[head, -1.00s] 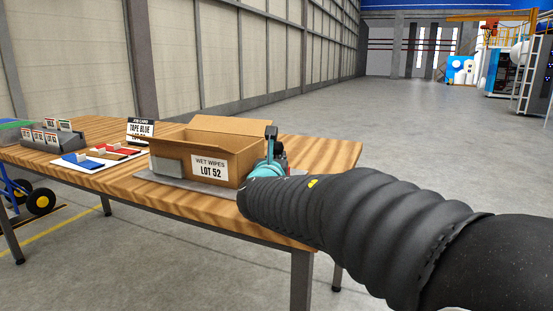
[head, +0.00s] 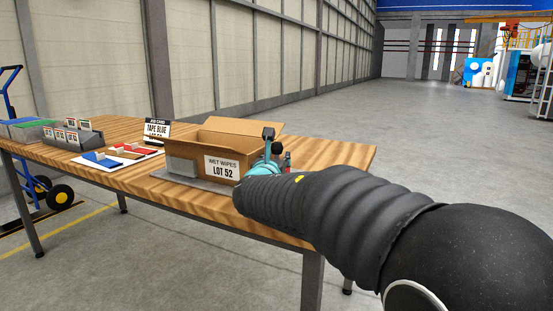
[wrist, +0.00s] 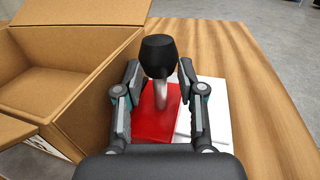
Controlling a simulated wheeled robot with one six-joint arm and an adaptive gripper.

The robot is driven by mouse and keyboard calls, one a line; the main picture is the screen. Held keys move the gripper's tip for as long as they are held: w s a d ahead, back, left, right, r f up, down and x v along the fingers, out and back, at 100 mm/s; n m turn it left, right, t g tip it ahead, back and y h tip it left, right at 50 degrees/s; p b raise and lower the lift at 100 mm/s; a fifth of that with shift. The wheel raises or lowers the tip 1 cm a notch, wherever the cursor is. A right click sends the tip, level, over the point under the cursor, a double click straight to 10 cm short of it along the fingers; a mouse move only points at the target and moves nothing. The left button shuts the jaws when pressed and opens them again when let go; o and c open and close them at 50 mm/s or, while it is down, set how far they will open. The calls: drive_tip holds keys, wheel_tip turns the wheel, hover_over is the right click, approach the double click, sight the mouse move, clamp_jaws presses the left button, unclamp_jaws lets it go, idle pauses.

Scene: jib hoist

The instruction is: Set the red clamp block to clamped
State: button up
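The red clamp block (wrist: 170,118) lies on the table in the wrist view, with a metal post and a black knob (wrist: 158,56) standing up from it. My gripper (wrist: 156,78) is open, one finger on each side of the post. I see gaps between the fingers and the post, so it holds nothing. In the head view my arm hides most of the block; only a small red part (head: 288,160) shows beside the black and teal wrist parts.
An open cardboard box (head: 194,150) labelled LOT 52 stands close left of the block. A white plate (wrist: 222,112) lies right of it. A tape card (head: 157,129), colored pads and label holders are further left. The table's right end (head: 345,160) is clear.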

drive_tip(key=s, duration=0.4)
drive_tip(key=s+a, duration=0.1)
drive_tip(key=s, duration=0.2)
drive_tip(key=s+a, duration=0.1)
drive_tip(key=s, duration=0.3)
drive_tip(key=shift+s, duration=0.35)
drive_tip(key=shift+s, duration=0.1)
